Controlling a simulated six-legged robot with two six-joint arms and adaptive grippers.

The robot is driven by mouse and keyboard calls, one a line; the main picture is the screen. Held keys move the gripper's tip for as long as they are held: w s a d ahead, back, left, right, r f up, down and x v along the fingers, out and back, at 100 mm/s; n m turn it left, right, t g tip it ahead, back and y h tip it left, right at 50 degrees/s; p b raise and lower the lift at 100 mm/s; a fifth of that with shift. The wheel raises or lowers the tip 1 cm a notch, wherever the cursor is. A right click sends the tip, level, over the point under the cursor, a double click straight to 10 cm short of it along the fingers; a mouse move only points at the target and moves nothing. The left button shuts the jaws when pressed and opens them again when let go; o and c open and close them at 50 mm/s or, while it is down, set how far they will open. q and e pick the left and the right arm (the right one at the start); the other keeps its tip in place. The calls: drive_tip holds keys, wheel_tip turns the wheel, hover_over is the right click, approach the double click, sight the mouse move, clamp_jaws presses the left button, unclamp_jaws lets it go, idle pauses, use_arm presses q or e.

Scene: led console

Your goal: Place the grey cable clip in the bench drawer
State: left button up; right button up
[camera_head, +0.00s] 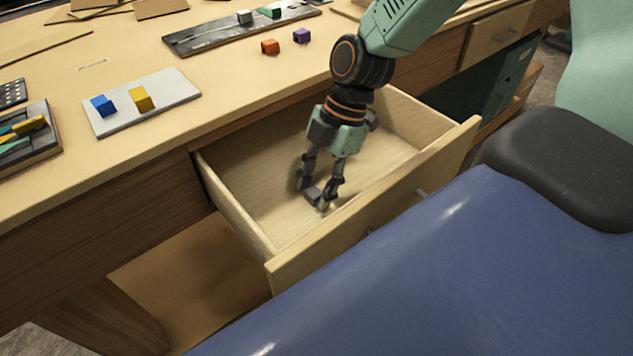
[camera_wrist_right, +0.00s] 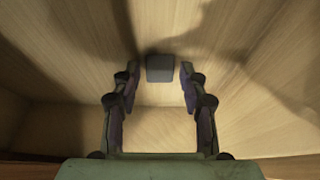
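The bench drawer (camera_head: 252,190) is pulled open, and my right gripper (camera_head: 316,190) is down inside it. A small grey block (camera_wrist_right: 160,68), which looks like the grey cable clip, is between and just past the fingertips against the pale drawer floor. It also shows in the head view as a dark grey piece (camera_head: 312,196) low between the fingers. In the wrist view the fingers of my right gripper (camera_wrist_right: 158,75) are spread, with a gap on each side of the clip. Whether the clip rests fully on the floor is hard to tell. My left gripper is out of view.
The drawer's front panel (camera_head: 375,215) and side walls surround my right gripper closely. On the bench (camera_head: 225,100) are a white plate (camera_head: 120,119) with blue and yellow blocks, a dark rail (camera_head: 215,37), and orange (camera_head: 270,47) and purple (camera_head: 302,36) blocks. A blue surface fills the lower right.

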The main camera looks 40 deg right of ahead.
drive_tip(key=shift+o, duration=0.2)
drive_tip(key=shift+r, duration=0.25)
drive_tip(key=p+v, duration=0.5)
drive_tip(key=v, duration=0.7)
drive_tip(key=shift+s+f, duration=0.1)
